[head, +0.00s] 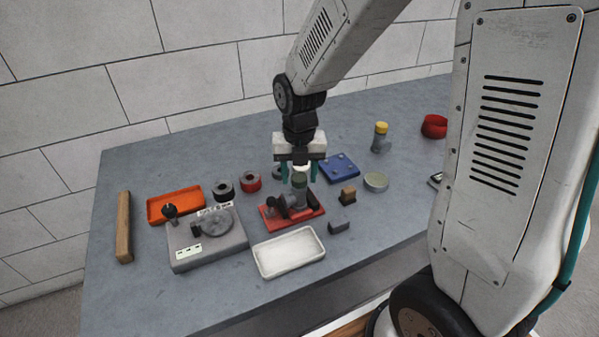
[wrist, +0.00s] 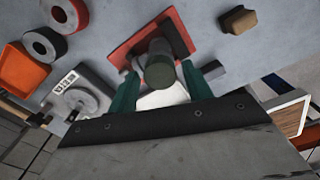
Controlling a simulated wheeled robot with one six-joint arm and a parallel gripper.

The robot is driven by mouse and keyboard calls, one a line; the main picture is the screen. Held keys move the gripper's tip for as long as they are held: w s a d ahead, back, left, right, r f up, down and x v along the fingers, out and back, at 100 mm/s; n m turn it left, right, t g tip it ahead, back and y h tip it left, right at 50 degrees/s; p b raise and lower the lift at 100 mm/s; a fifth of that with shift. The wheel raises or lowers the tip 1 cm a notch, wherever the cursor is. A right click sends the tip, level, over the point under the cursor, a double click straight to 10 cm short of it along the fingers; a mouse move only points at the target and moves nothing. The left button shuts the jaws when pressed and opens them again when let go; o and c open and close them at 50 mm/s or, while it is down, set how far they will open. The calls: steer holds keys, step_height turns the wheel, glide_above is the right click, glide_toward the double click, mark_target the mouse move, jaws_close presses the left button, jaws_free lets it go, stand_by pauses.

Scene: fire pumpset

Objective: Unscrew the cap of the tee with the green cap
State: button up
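The tee with the green cap is a grey fitting (head: 300,197) in a red fixture (head: 270,224) near the middle of the table. Its dull green cap (head: 299,180) faces up at the top, and in the wrist view the cap (wrist: 160,70) is a dark round end. My gripper (head: 299,172) points down right over the tee. In the wrist view, its green fingers (wrist: 161,76) stand apart on either side of the cap, with gaps visible. It looks open and empty. The cap's far side is hidden.
A white tray (head: 289,265) lies in front, and a grey device with a dial (head: 207,250) stands left. An orange tray (head: 155,208), black and red rings, a blue plate (head: 348,172), small blocks and a yellow-capped fitting (head: 381,129) surround it. The front left table is clear.

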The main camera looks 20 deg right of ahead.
steer(key=m, duration=0.5)
steer(key=shift+m, duration=0.4)
steer(key=m, duration=0.5)
steer(key=shift+m, duration=0.4)
steer(key=m, duration=0.5)
steer(key=shift+m, duration=0.3)
steer(key=m, duration=0.5)
steer(key=shift+m, duration=0.4)
steer(key=c, duration=0.9)
steer(key=n, duration=0.4)
steer(key=shift+n, duration=0.3)
steer(key=shift+c, duration=0.2)
